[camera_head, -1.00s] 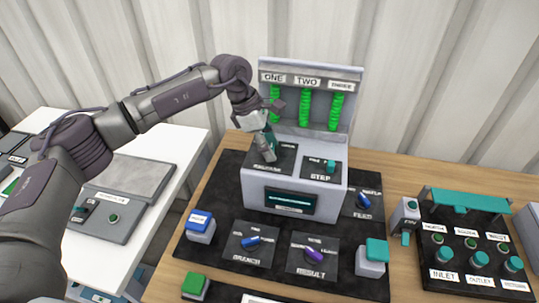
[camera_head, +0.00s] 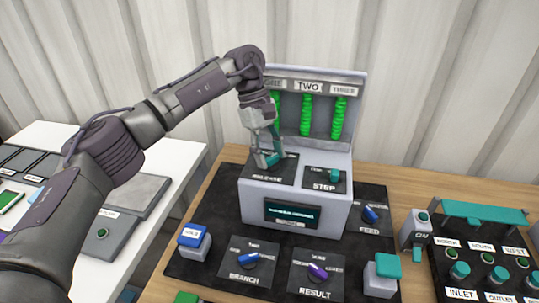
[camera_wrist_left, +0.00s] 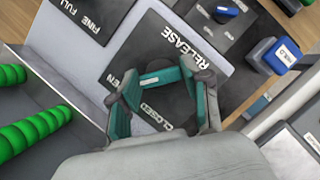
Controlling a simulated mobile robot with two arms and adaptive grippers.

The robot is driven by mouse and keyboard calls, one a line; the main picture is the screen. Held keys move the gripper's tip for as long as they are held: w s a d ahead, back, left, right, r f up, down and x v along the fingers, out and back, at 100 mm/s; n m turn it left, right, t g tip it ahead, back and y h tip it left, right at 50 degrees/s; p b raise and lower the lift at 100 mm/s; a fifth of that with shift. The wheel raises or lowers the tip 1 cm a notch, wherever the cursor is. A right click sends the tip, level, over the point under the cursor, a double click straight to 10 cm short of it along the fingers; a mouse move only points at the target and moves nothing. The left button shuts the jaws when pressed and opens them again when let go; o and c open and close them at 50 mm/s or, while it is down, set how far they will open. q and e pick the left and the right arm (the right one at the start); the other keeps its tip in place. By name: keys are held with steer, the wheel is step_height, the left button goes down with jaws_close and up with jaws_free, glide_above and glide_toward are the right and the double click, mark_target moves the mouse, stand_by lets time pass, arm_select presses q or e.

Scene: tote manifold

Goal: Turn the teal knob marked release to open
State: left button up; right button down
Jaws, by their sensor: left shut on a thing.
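The teal knob marked RELEASE (camera_head: 273,160) is on a dark plate on top of the grey machine (camera_head: 294,186). It also shows in the left wrist view (camera_wrist_left: 160,78), a teal bar with a white line. My left gripper (camera_head: 266,160) points down and is shut on the knob, one finger at each end in the left wrist view (camera_wrist_left: 161,84). In that view RELEASE is printed above right of the knob, CLOSED below it, and OPEN to its left, partly hidden by a finger. My right gripper is out of view.
A teal STEP knob (camera_head: 335,175) is right of the release knob. Green coils (camera_head: 307,116) stand on the back panel behind. BRANCH (camera_head: 247,260), RESULT (camera_head: 318,271) and FEED (camera_head: 370,214) knobs surround the machine's front. A valve panel (camera_head: 489,262) is at right.

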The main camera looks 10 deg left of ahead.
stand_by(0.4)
arm_select(q)
steer(key=o, duration=1.2)
steer(key=shift+c, duration=0.2)
steer(key=v, duration=1.2)
steer(key=shift+d+r, duration=0.1)
